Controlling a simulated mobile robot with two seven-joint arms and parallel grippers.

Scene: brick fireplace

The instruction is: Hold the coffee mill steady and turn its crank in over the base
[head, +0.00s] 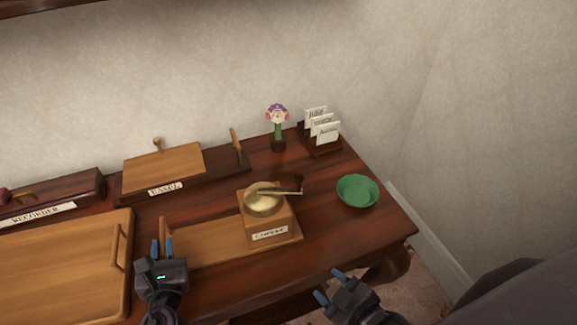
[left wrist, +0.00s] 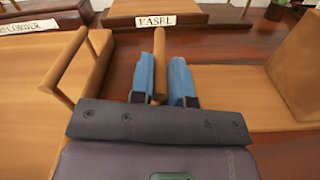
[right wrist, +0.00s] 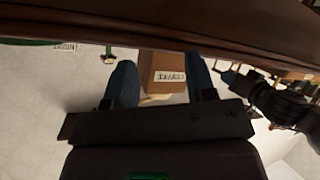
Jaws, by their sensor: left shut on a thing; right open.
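The coffee mill is a wooden box (head: 270,222) with a label and a brass dome (head: 264,200) on top. It stands at the right end of a flat wooden base (head: 205,242). The brass crank (head: 283,192) points right, and its dark knob (head: 297,182) sits at the box's right edge. My left gripper (head: 162,247) is shut on the upright wooden post (left wrist: 159,50) at the base's left end.
A green bowl (head: 357,190) stands right of the mill. A flower figure (head: 278,128) and a card rack (head: 322,135) are behind. A labelled easel board (head: 162,168) lies back left, and a wooden tray (head: 60,275) is at the left. The table top between mill and bowl is clear.

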